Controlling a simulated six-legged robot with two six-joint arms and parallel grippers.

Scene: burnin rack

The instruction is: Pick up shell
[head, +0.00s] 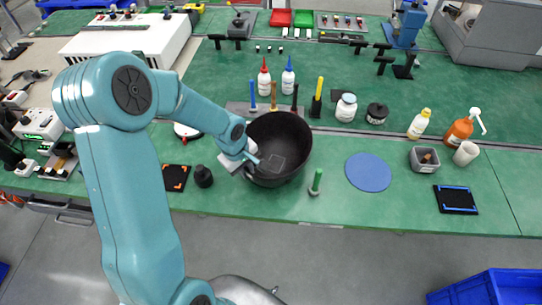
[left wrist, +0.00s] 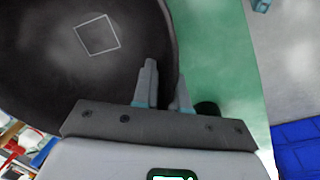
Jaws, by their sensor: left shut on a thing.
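The shell is a dark, round, bowl-like part (head: 292,128) near the middle of the green bench in the head view, with a pale square outline on its inner floor. It fills the upper left of the left wrist view (left wrist: 60,60). My left gripper (head: 250,163) is at the shell's left front rim. In the left wrist view its two fingers (left wrist: 167,92) stand on either side of the shell's wall, shut on it, one finger inside. The shell sits upright; I cannot tell whether it touches the bench. My right gripper is in neither view.
A green-handled tool (head: 315,183) stands close by at the shell's right front. A black knob (head: 203,176) stands to its left. Bottles (head: 288,78) and upright tools (head: 317,98) stand behind. A blue disc (head: 368,172) lies to the right, with some bare bench between.

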